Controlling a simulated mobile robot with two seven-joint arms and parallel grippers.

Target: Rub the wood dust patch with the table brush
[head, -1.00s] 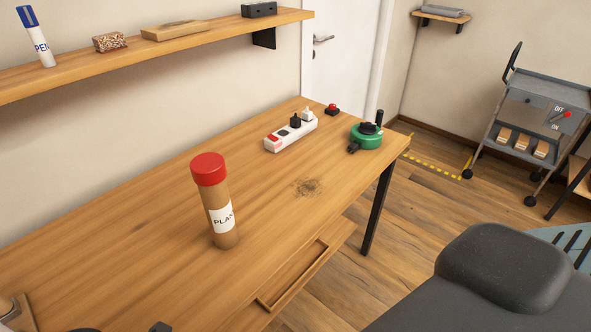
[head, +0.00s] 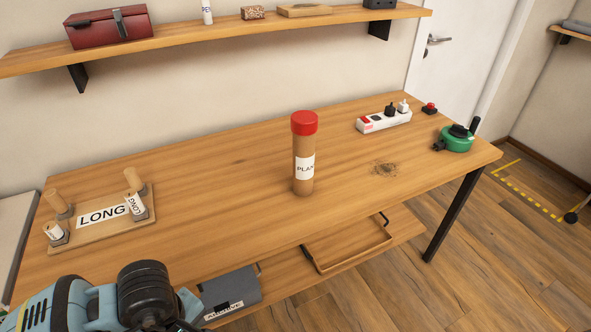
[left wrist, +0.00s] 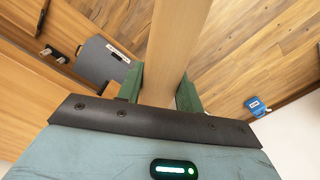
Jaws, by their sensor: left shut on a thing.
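The wood dust patch (head: 384,169) is a small dark smudge on the right part of the wooden table (head: 230,190). In the left wrist view, my left gripper (left wrist: 160,88) has its green fingers shut on a pale, straight wooden bar (left wrist: 178,40). The bar looks like the handle of the table brush; no bristles show. In the head view, my left arm comes in at the bottom left, in front of the table and far from the patch. Its fingers are not clear there. My right gripper is in neither view.
An upright cardboard tube with a red cap (head: 303,155) stands left of the patch. A power strip (head: 384,120), a red button (head: 429,108) and a green round tool (head: 456,139) lie behind and right. A board with pegs (head: 100,217) is at left.

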